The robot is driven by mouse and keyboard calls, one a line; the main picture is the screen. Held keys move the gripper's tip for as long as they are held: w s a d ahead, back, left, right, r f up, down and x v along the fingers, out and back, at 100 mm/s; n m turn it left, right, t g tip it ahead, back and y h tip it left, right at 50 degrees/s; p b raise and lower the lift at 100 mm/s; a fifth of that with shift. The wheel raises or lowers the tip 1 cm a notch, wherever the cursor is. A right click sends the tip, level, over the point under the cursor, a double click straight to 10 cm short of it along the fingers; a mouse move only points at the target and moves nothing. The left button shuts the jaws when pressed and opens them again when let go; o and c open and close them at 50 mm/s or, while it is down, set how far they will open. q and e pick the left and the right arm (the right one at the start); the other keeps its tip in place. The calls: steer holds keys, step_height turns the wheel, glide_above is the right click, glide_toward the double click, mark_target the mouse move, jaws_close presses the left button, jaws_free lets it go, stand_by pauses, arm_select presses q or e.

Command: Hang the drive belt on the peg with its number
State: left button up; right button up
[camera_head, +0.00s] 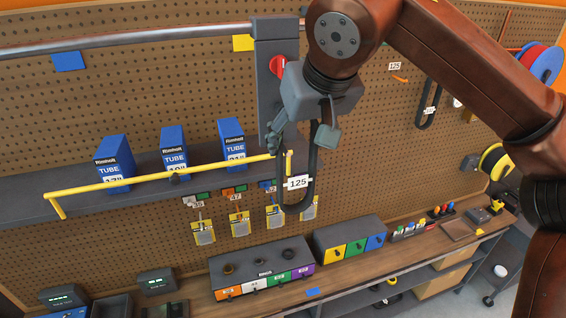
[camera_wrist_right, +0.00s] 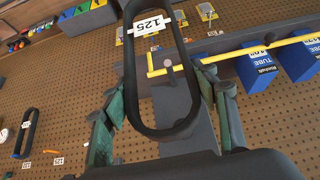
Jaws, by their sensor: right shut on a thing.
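The drive belt is a black loop with a white tag (camera_head: 298,182) reading 125. It hangs below my right gripper (camera_head: 302,134), which is shut on it, in front of the grey post and yellow rail. In the right wrist view the belt (camera_wrist_right: 189,75) runs between the fingers, its tag upside down. A small orange peg (camera_head: 399,79) with a 125 label (camera_head: 395,66) above it is on the pegboard to the right, apart from the belt. My left gripper is not in view.
Another black belt (camera_head: 425,118) hangs tagged on the pegboard at right. A yellow rail (camera_head: 130,182) fronts the shelf with blue tube boxes (camera_head: 173,150). Yellow packets (camera_head: 240,224) hang below. A workbench with coloured bins (camera_head: 262,284) runs underneath. My right arm crosses the upper right.

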mark_target(285, 153)
steer(key=x, duration=0.3)
steer(key=a+p+x, duration=0.1)
steer(key=x, duration=0.2)
steer(key=shift+w, duration=0.1)
steer(key=f, duration=0.1)
steer(key=f+p, duration=0.1)
steer(key=f, duration=0.1)
steer(key=shift+w+a+f, duration=0.15)
steer(key=shift+w, duration=0.1)
steer(key=shift+a+f, duration=0.1)
steer(key=o, duration=1.7)
steer(key=shift+o, duration=0.2)
